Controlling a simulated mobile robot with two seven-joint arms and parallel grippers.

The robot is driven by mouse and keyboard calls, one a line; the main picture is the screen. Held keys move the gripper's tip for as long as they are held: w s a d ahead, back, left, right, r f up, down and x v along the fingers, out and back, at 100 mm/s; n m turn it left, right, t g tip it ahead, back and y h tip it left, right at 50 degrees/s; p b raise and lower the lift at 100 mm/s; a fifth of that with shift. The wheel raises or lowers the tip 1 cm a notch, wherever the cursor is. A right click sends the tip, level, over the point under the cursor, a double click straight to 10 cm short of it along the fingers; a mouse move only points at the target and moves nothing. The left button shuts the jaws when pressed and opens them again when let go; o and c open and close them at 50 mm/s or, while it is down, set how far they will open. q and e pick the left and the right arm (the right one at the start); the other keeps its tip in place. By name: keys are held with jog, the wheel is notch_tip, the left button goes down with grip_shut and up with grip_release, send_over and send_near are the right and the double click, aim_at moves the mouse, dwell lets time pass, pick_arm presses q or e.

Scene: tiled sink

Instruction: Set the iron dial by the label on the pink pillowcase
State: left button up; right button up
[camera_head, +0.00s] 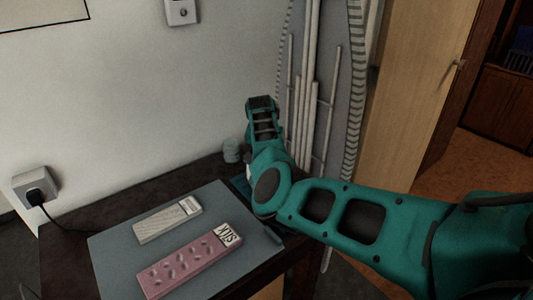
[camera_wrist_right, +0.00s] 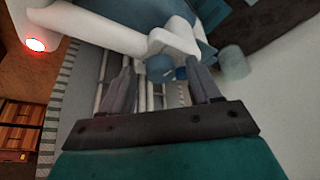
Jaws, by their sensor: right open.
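The pink pillowcase (camera_head: 190,265) lies folded on a grey mat. Its white label (camera_head: 227,236) has dark upside-down letters that look like SILK. The iron (camera_wrist_right: 100,28) shows in the right wrist view as a white body with blue parts and a lit red spot at the left. A small blue round part (camera_wrist_right: 160,67), seemingly its dial, shows between the fingertips of my right gripper (camera_wrist_right: 161,70). That gripper is open; I cannot tell whether it touches the part. In the head view my right arm hides most of the iron. My left gripper is not in view.
A pale folded cloth (camera_head: 167,220) with a label lies behind the pillowcase on the grey mat (camera_head: 112,262). A small cup (camera_head: 231,150) stands at the table's back edge. An ironing board (camera_head: 345,90) leans upright behind. A plug (camera_head: 36,187) sits in the wall at left.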

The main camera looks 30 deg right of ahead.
jog(key=shift+r, duration=0.1)
jog(key=p+v, duration=0.1)
jog(key=v, duration=1.1)
jog(key=shift+s+a+r+p, duration=0.15)
jog(key=shift+a+r+p, duration=0.05)
jog(key=shift+r+p, duration=0.15)
